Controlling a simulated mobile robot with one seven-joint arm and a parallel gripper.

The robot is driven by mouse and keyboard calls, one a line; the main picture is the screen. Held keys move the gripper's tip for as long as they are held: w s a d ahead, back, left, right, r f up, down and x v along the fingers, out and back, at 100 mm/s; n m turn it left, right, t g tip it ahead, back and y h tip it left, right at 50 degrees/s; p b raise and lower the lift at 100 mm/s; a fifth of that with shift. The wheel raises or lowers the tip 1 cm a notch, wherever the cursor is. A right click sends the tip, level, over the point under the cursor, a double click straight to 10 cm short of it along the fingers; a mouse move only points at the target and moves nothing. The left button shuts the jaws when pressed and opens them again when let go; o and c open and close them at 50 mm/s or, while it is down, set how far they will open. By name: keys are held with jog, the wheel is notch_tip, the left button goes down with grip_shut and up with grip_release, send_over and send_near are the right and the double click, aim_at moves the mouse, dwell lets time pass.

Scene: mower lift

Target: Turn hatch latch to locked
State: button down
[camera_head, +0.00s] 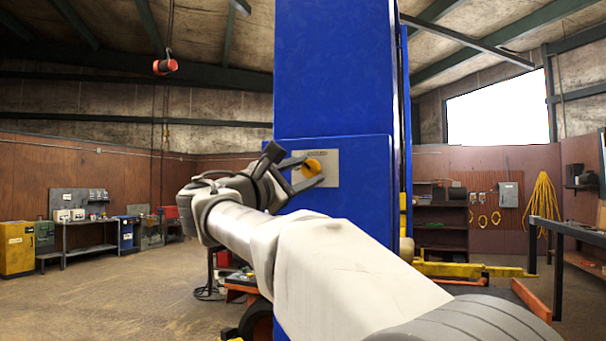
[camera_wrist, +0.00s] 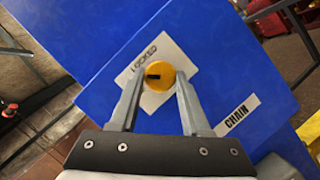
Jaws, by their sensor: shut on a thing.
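The hatch latch is a round yellow knob (camera_head: 311,168) on a pale plate (camera_head: 329,163) on the blue column's front panel. In the wrist view the knob (camera_wrist: 158,70) has a short dark mark on its face. The plate (camera_wrist: 181,62) looks tilted there and carries the word LOCKED along its upper-left edge. My gripper (camera_head: 306,175) reaches the knob from the left in the head view. In the wrist view my gripper (camera_wrist: 159,82) has one finger on each side of the knob, shut on it. The fingers cover parts of the plate.
The blue column (camera_head: 335,70) fills the middle of the head view. A CHAIN label (camera_wrist: 237,115) is on the panel's right in the wrist view. A yellow and orange lift frame (camera_head: 470,270) stands behind at right. A dark metal table (camera_head: 575,232) is at far right. Open floor lies left.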

jog(key=m, duration=0.1)
jog(key=m+g+p, duration=0.1)
jog(key=m, duration=0.1)
jog(key=m+g, duration=0.1)
jog(key=m, duration=0.1)
jog(key=shift+r, duration=0.25)
jog(key=shift+m+g+p, duration=0.8)
jog(key=shift+m+p, duration=0.05)
jog(key=shift+m, duration=1.05)
jog(key=shift+c, duration=1.9)
grip_release()
jog(key=b+v, duration=0.1)
jog(key=v, duration=1.6)
jog(key=shift+s+r, duration=0.25)
jog(key=shift+r, duration=0.1)
